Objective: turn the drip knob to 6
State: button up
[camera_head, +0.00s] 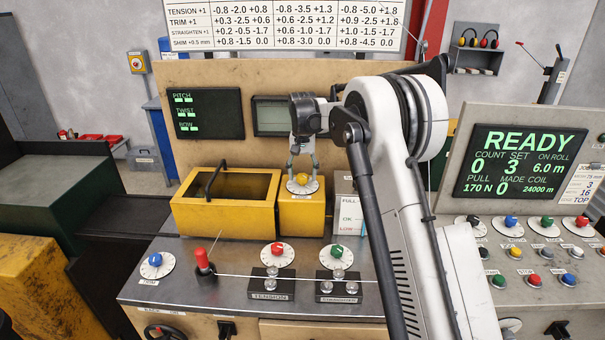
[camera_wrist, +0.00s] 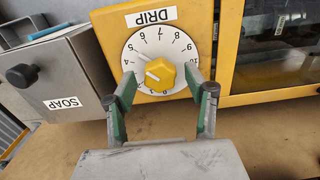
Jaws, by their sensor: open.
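The yellow drip knob (camera_head: 302,178) sits on a white numbered dial (camera_head: 293,188) on top of a yellow box. In the wrist view the knob (camera_wrist: 161,74) is at the centre of its dial (camera_wrist: 150,46), below a DRIP label (camera_wrist: 151,16). A pale pointer mark on the knob's upper-left side points towards about 4 to 5; I cannot read it exactly. My gripper (camera_head: 303,165) reaches down over the dial. In the wrist view my gripper (camera_wrist: 162,82) is open, one finger on each side of the knob, with gaps visible between fingers and knob.
A panel with FULL and OK marks (camera_head: 348,222) stands close on the right. The tension knob (camera_head: 277,255), straighten knob (camera_head: 336,252) and a red-topped post (camera_head: 203,262) stand in front.

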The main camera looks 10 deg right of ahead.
aim_at(303, 176)
jog(key=shift+f, duration=0.1)
jog(key=shift+c, duration=0.4)
jog(key=c, duration=1.1)
jog(key=m+b, duration=0.2)
jog(key=shift+f+b, duration=0.2)
jog(key=shift+b, duration=0.1)
jog(key=shift+r+m+b, duration=0.2)
jog(key=shift+m+b, duration=0.75)
jog(key=shift+m, duration=0.75)
jog(key=o, duration=1.2)
jog(key=shift+r, duration=0.1)
notch_tip(303, 176, up, 12)
jog(key=shift+f, duration=0.1)
